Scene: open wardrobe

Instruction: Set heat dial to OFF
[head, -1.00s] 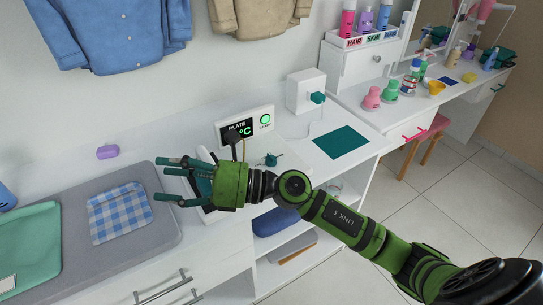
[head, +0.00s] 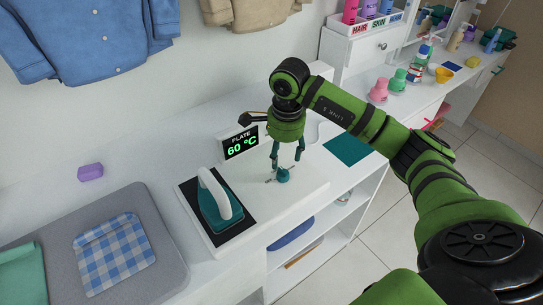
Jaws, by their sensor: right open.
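The heat dial (head: 283,175) is a small teal knob on the white iron station, with small marks around it. My right gripper (head: 287,162) points down over the dial with its teal fingers open. The fingertips are close to the dial; I cannot tell whether they touch it. The plate display (head: 241,144) reads 60 °C in green. The iron (head: 217,203), teal with a white handle, sits on a black plate left of the dial. My left gripper is not in view.
A grey board (head: 172,239) with a folded blue checked cloth (head: 115,254) lies at left. A purple block (head: 90,172) sits behind it. A dark teal mat (head: 346,150) lies right of the dial. Pink and green bottles stand further right.

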